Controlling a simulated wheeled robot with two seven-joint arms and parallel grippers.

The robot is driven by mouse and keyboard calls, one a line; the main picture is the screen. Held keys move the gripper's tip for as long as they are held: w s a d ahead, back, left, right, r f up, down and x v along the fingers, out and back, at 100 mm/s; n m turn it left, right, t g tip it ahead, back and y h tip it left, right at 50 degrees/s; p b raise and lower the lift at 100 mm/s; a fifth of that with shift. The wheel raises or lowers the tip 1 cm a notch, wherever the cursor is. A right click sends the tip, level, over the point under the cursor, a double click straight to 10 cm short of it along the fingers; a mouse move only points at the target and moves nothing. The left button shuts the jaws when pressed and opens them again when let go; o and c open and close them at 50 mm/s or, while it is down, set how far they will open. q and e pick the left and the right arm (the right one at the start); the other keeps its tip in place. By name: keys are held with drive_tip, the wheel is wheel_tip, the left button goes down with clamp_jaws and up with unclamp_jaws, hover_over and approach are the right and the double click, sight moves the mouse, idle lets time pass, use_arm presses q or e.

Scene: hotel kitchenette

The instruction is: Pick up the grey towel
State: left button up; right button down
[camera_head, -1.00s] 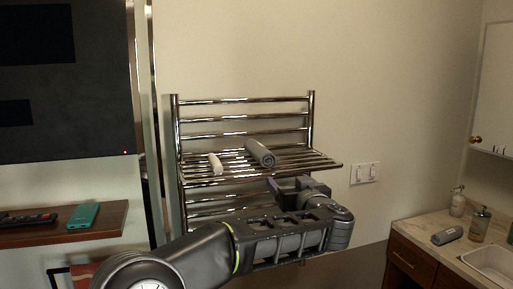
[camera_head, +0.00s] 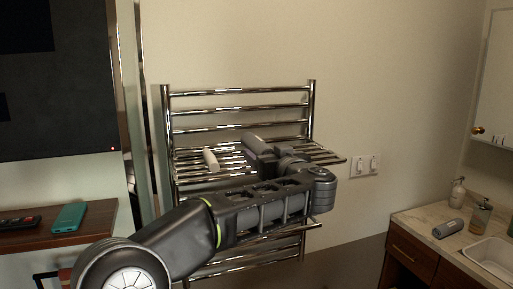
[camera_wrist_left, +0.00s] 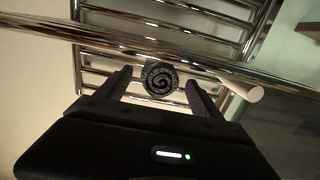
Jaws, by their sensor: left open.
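The grey towel (camera_head: 254,144) is rolled up and lies on the shelf of the chrome towel rack (camera_head: 240,108). In the left wrist view the grey towel's spiral end (camera_wrist_left: 159,78) faces me, between and just beyond the two fingers. My left gripper (camera_head: 259,158) is at the shelf's front, close to the towel's near end and partly hiding it. It is open, with the fingers (camera_wrist_left: 160,85) either side of the towel end in the picture; I cannot tell if they touch it. My right gripper is not in view.
A white rolled towel (camera_head: 210,160) lies on the shelf to the left, also seen in the left wrist view (camera_wrist_left: 241,86). A wooden shelf (camera_head: 95,222) holds a teal object (camera_head: 69,217).

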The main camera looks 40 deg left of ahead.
use_arm(q)
drive_tip(key=shift+w+a, duration=0.35)
drive_tip(key=shift+a, duration=0.15)
drive_tip(key=shift+w+a, duration=0.15)
drive_tip(key=shift+a, duration=0.1)
drive_tip(key=p+x, duration=0.1)
drive_tip(key=x, duration=0.2)
drive_tip(key=shift+w+a+p, duration=0.2)
drive_tip(key=shift+a+p, duration=0.1)
drive_tip(key=shift+p, duration=0.1)
drive_tip(key=shift+w+a+f, duration=0.1)
drive_tip(key=shift+w+a, duration=0.2)
drive_tip(key=shift+a, duration=0.1)
drive_tip(key=shift+c, duration=0.3)
